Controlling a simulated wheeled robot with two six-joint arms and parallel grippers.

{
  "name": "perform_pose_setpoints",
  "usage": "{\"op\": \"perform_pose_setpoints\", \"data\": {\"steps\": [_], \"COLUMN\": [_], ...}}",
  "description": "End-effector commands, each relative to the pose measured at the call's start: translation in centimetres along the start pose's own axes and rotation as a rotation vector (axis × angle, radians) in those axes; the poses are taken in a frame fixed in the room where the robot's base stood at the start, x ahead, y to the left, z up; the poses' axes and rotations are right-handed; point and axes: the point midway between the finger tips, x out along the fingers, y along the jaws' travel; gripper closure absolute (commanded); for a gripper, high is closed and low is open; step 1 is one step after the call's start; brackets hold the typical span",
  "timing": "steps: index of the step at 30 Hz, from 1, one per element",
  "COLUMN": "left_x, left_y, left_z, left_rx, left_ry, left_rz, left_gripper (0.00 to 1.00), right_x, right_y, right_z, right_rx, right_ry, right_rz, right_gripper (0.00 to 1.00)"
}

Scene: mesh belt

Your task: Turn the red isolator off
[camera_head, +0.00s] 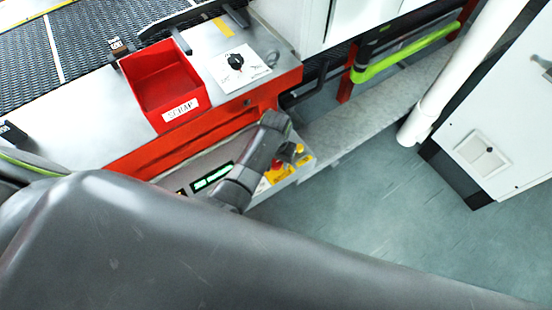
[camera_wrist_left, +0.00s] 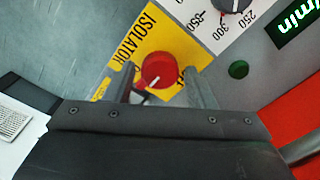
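The red isolator (camera_wrist_left: 158,70) is a round red knob with a white mark, on a yellow plate (camera_wrist_left: 150,35) lettered ISOLATOR. In the left wrist view the white mark points to the lower left. My left gripper (camera_wrist_left: 157,73) is open, with one finger on each side of the knob and a small gap showing on both sides. In the head view the knob (camera_head: 277,164) shows small and partly covered beside my left gripper (camera_head: 288,153). Part of the plate's lettering is hidden by the fingers. My right gripper is not in view.
A green digital display (camera_head: 212,176), a black dial (camera_wrist_left: 233,4) and a dark green button (camera_wrist_left: 238,69) sit beside the isolator. A red SCRAP bin (camera_head: 162,82) and a black rotary switch (camera_head: 236,62) are above. Open floor (camera_head: 370,200) lies to the right.

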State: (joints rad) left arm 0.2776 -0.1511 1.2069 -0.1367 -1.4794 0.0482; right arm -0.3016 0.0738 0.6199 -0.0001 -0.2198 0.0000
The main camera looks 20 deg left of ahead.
Motion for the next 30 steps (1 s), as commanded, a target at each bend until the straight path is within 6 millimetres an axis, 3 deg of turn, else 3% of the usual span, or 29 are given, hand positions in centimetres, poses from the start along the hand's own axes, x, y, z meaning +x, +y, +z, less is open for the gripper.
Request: {"op": "perform_pose_setpoints", "data": {"steps": [1, 8, 20, 30], "left_x": [0.0, 0.0, -0.3, -0.4], "left_y": [0.0, 0.0, 0.0, -0.1], "left_z": [0.0, 0.0, -0.1, -0.1], "left_rx": [0.000, 0.000, -0.077, -0.345], "left_ry": [0.000, 0.000, 0.001, 0.000], "left_rz": [0.000, 0.000, -0.001, -0.001], "left_gripper": [0.57, 0.87, 0.87, 0.87], "right_x": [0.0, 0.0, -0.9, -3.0], "right_y": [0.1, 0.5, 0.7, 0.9], "right_z": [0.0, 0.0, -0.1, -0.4], "right_rx": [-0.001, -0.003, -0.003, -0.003], "right_ry": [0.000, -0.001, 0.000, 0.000], "right_rz": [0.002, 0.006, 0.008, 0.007], "right_gripper": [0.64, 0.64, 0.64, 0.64]}}
